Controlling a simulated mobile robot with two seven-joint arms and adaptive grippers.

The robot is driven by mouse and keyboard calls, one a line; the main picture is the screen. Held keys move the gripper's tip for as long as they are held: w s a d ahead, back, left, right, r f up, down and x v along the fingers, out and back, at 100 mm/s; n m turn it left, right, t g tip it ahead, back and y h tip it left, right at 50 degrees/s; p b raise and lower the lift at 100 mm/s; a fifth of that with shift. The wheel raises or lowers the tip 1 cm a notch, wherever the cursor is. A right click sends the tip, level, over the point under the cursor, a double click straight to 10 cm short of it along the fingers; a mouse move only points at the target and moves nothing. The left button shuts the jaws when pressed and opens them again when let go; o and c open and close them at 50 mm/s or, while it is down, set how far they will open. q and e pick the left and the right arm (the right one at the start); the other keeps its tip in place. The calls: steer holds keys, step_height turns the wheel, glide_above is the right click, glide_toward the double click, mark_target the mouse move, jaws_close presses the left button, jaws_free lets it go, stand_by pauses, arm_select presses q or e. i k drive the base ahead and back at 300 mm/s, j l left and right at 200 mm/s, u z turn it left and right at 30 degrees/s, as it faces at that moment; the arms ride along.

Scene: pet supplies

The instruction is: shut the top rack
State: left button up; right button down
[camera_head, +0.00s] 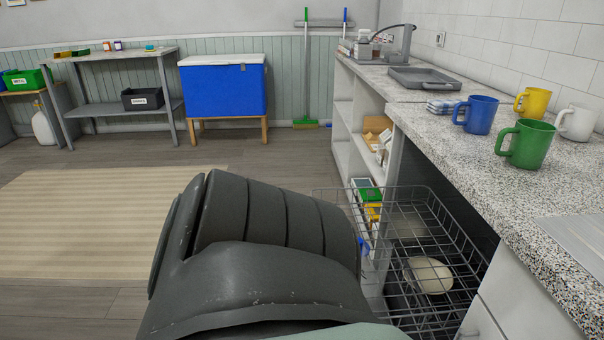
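A dark wire rack (458,227) is pulled out from the opening under the counter at the right, in the head view. It holds a pale round dish (428,275) and another pale round piece (406,226) behind it. Its left part is hidden by a large dark grey ribbed link of my own arm in the foreground. I cannot tell whether that link touches the rack. Neither gripper shows. I cannot see a second rack below this one.
The speckled counter (440,120) above the rack bears a blue mug (477,115), a green mug (526,144), a yellow mug (533,102), a white mug (577,123) and a grey tray (424,78). A blue cooler (224,90) stands far back. The striped rug (80,220) at left is clear.

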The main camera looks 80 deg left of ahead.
mark_target(467, 262)
steer(key=u, duration=1.8)
